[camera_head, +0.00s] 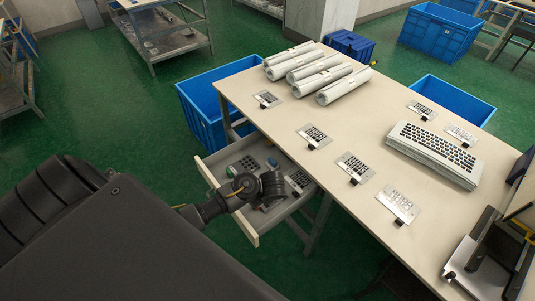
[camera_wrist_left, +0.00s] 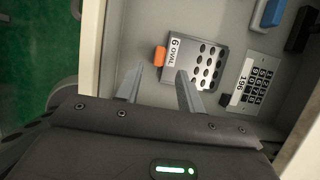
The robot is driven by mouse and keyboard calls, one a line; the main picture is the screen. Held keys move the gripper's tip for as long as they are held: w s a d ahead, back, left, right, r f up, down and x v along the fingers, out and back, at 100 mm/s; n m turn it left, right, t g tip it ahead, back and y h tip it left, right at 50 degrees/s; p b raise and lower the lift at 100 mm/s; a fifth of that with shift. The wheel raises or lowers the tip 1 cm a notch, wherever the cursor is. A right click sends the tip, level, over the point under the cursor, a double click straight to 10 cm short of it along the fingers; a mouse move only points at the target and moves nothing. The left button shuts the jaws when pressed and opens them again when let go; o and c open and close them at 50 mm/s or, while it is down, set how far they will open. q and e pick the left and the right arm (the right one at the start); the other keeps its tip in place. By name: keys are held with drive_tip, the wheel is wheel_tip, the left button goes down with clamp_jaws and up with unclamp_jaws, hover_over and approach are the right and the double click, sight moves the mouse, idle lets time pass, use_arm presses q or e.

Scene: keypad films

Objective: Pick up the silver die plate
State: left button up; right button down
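In the left wrist view a silver die plate (camera_wrist_left: 202,65) with rows of dark oval holes and a white "6 OVAL" label lies in the open drawer (camera_head: 207,172). An orange tab (camera_wrist_left: 159,56) sticks out of its left edge. My left gripper (camera_wrist_left: 160,70) is open and empty. Its fingertips are either side of the tab, just short of it or above it; I cannot tell the height gap. In the head view my left wrist (camera_head: 258,187) is over the drawer and hides part of its contents. My right gripper is not in view.
A keypad plate marked 196 (camera_wrist_left: 252,85) lies right of the die plate, with a blue block (camera_wrist_left: 270,12) beyond. Drawer walls are close around.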

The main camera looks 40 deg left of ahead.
use_arm(q)
drive_tip(key=shift+x, duration=3)
drive_tip(key=shift+s, duration=0.1)
clamp_jaws()
